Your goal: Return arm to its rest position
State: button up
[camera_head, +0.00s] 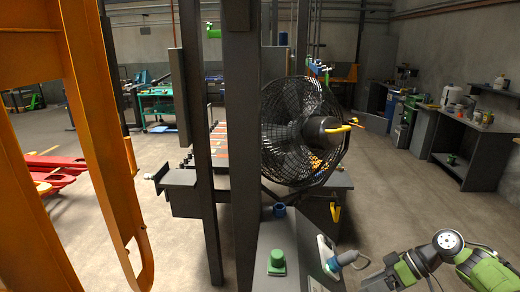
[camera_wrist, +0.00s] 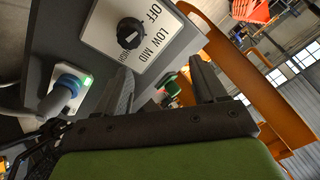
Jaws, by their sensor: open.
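My gripper (camera_head: 374,284) is at the lower right of the head view, at the end of my green and grey arm, close to the right side of a grey cabinet. In the wrist view my gripper (camera_wrist: 160,66) shows two dark fingers spread apart with nothing held between them. A white panel marked OFF, LOW and MID, with a black knob (camera_wrist: 131,32), is just beyond the fingers. Whether a finger touches the cabinet cannot be told.
A large black fan (camera_head: 290,130) stands behind the grey cabinet (camera_head: 300,235). A green object (camera_head: 276,262) sits on the cabinet, and a blue plug (camera_head: 347,258) is at its right side. Dark posts and an orange frame (camera_head: 100,110) fill the left. Floor is open at right.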

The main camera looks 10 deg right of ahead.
jog(key=s+a+r+m+g+h, duration=0.1)
jog(key=s+a+r+h, duration=0.2)
jog(key=a, duration=0.4)
jog(key=s+a+r+m+g+h, duration=0.15)
jog(key=a+r+h, duration=0.25)
jog(key=a, duration=0.4)
jog(key=s+a+r+m+t+h, duration=0.1)
jog(key=s+r+m+t, duration=0.1)
jog(key=s, duration=0.6)
jog(key=s+a+r+m+t+h, duration=0.1)
jog(key=s+r+m+t+h, duration=0.1)
jog(key=s, duration=0.6)
jog(key=shift+s+a+m+t+b, duration=0.15)
jog(key=shift+a+m+t+b, duration=0.3)
jog(key=shift+t, duration=0.8)
jog(key=shift+d+r, duration=0.1)
jog(key=shift+d, duration=0.05)
